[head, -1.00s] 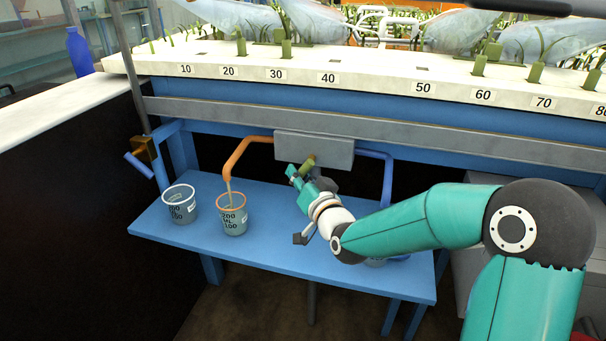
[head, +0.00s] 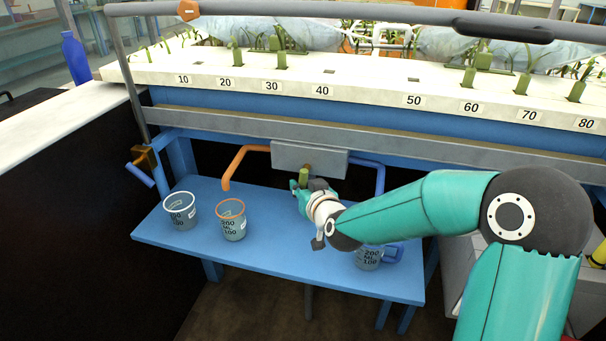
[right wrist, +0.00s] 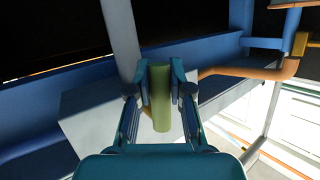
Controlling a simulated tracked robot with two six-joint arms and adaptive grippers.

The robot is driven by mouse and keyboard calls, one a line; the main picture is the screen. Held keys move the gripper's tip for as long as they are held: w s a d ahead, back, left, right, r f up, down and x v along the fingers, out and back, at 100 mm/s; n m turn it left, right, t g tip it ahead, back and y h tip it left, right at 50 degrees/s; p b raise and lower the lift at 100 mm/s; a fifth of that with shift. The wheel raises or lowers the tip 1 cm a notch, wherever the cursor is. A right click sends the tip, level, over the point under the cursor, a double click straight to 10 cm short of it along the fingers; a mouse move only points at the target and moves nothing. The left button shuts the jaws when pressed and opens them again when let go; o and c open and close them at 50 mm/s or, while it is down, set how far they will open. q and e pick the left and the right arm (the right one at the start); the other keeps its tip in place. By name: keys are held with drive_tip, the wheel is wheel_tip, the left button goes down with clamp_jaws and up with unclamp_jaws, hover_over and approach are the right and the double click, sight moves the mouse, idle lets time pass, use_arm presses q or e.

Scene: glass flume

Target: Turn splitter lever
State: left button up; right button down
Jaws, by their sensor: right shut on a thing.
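The grey splitter box (head: 325,161) hangs under the flume's rail, with an orange pipe (head: 240,157) on its left and a blue pipe (head: 380,178) on its right. The olive-green lever (head: 303,175) points down from the box's front. My right gripper (head: 302,186) is shut on the lever. In the right wrist view the lever (right wrist: 160,100) stands between both fingers (right wrist: 160,78), near the grey box (right wrist: 85,110). No stream shows below the orange pipe; the arm may hide part of the blue pipe's outlet. My left gripper is out of view.
A blue shelf (head: 280,255) lies below, with a clear cup (head: 180,212), an orange-rimmed cup (head: 231,222) under the orange pipe, and a blue-handled cup (head: 368,258) partly behind my arm. A hand crank (head: 140,172) is at the left.

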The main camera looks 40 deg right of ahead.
drive_tip(key=shift+s+n+g+p, duration=0.15)
drive_tip(key=shift+n+g+p, duration=0.15)
drive_tip(key=shift+p, duration=0.3)
drive_tip(key=shift+f, duration=0.2)
drive_tip(key=c, duration=1.1)
unclamp_jaws()
drive_tip(key=shift+o, duration=0.2)
drive_tip(key=shift+r, duration=0.1)
drive_tip(key=v, duration=1.2)
